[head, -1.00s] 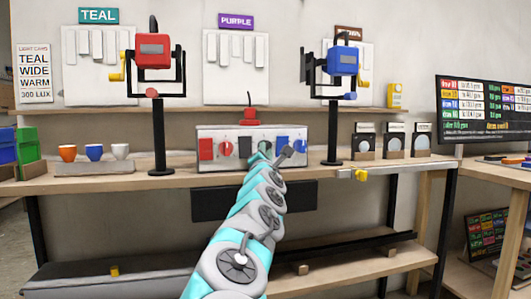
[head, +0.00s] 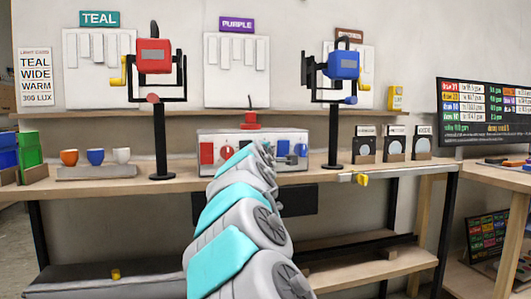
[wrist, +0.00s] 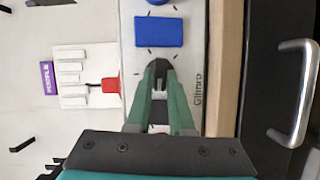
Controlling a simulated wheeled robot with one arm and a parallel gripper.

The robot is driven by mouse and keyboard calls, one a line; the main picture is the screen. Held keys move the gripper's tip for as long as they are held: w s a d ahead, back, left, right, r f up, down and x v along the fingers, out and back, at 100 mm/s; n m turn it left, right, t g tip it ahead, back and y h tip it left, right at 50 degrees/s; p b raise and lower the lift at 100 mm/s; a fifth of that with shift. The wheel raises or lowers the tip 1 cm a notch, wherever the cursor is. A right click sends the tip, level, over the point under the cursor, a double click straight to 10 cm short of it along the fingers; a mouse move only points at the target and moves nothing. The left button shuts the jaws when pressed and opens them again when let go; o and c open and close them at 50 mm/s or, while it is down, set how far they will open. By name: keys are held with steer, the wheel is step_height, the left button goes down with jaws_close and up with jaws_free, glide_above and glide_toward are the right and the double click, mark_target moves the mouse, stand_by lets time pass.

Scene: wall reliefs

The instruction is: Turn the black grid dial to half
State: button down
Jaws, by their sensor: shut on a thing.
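The control panel (head: 204,137) stands on the bench; my arm hides its middle in the head view. In the wrist view, the panel (wrist: 187,85) runs up the picture, and the black dial (wrist: 157,64) sits between my fingertips with short tick marks around it. My gripper (wrist: 160,76) has its green fingers shut on the black dial. The fingers cover part of the dial, so its exact setting cannot be told. The gripper's tips are hidden behind my arm in the head view.
The panel also bears a red block (head: 207,153), a red dial (head: 225,152), a blue block (head: 283,148) and a blue dial (head: 301,150). A red lever box (head: 251,119) is above it. Black stands (head: 159,140) (head: 334,135) rise on both sides.

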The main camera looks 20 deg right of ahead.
steer(key=shift+d+r+m+g+y+p, duration=0.2)
steer(key=shift+m+g+y, duration=0.25)
steer(key=shift+m+y, duration=1.15)
steer(key=shift+d+r+m+g+y+p, duration=0.15)
steer(key=shift+m+g+y+p, duration=0.35)
steer(key=shift+m, duration=1.95)
steer(key=shift+d+r+m+g+y+p, duration=0.15)
steer(key=shift+m+g+y, duration=0.2)
steer(key=shift+m+y, duration=1.3)
steer(key=shift+m+h, duration=0.35)
steer(key=shift+m, duration=0.15)
steer(key=c, duration=0.8)
jaws_free()
steer(key=v, duration=0.7)
steer(key=shift+s+b, duration=0.35)
